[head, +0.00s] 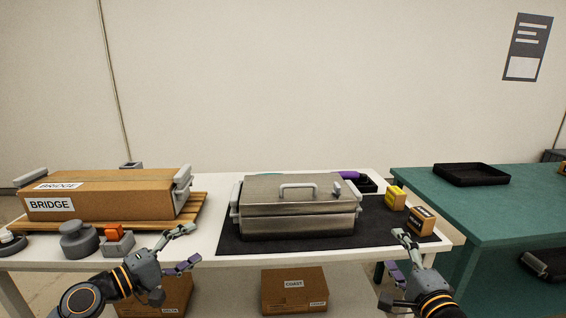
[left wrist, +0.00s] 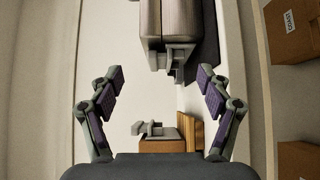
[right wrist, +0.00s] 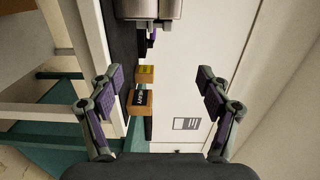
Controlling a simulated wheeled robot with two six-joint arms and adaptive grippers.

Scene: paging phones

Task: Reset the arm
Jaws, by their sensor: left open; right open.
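My left gripper (head: 187,248) is open and empty in the head view, in front of the white table between the cardboard box and the metal case. Its spread fingers also show in the left wrist view (left wrist: 157,95). My right gripper (head: 398,255) is open and empty at the table's front right, near the small labelled box. Its spread fingers also show in the right wrist view (right wrist: 157,95). Neither gripper holds anything.
A lidded metal case (head: 298,222) sits on a black mat (head: 378,232). The BRIDGE box (head: 110,200) rests on a wooden pallet (head: 200,205). Small boxes (head: 395,197) (head: 421,221) stand right. A green table (head: 500,215) bears a black tray (head: 470,174). Cardboard boxes (head: 293,290) lie below.

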